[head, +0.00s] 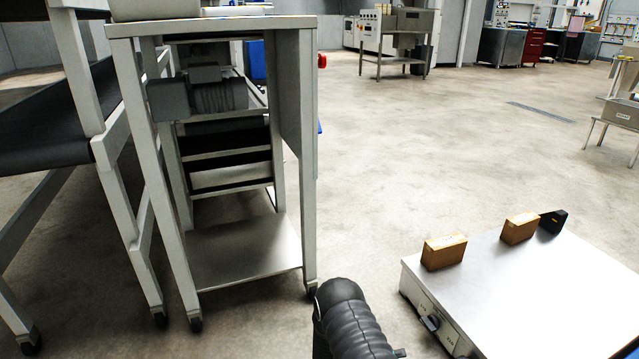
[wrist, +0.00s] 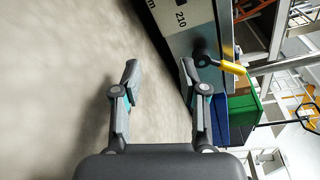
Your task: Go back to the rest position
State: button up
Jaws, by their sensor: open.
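My gripper (wrist: 157,82) shows in the wrist view with its two fingers spread apart. It is open, with nothing between the fingers. Bare floor lies behind the left finger, and the side of a grey machine marked 210 (wrist: 182,18) lies behind the right finger. In the head view a dark ribbed part of my arm rises at the bottom centre. My gripper itself is not visible there.
A metal-framed roller machine (head: 300,180) stands at left, beside a dark conveyor belt (head: 45,130). A low steel table (head: 540,290) at lower right bears two brown boxes (head: 444,251) and a black object (head: 553,221). The wrist view shows a yellow-handled lever (wrist: 232,67). Centre floor is clear.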

jog(key=s+m, duration=0.1)
jog(key=s+m+g, duration=0.1)
jog(key=s, duration=0.1)
jog(key=s+m+g, duration=0.1)
jog(key=shift+s+d+f+m+y, duration=0.25)
jog(key=shift+s+d+m+y, duration=0.05)
jog(key=s+r+m+g, duration=0.1)
jog(key=m, duration=0.1)
jog(key=s+r+m+g+y, duration=0.1)
jog(key=s+r+m+g, duration=0.1)
jog(key=shift+a, duration=0.2)
jog(key=s+a+r+m+t+y+p, duration=0.2)
jog(key=s+r+m+y, duration=0.3)
jog(key=r, duration=1.4)
jog(key=s+a+r+m+t+y+p, duration=0.2)
jog(key=s+r+m, duration=0.7)
jog(key=r, duration=1.1)
jog(key=s+a+r+m+t+y+p, duration=0.3)
jog(key=s+r+m+y+p, duration=0.3)
jog(key=r+m, duration=0.6)
notch_tip(320, 180, up, 8)
jog(key=shift+s+a+r+m+y+p, duration=0.25)
jog(key=shift+s+a+m+y+p, duration=0.1)
jog(key=shift+s+a+y, duration=0.45)
jog(key=shift+s+d, duration=0.15)
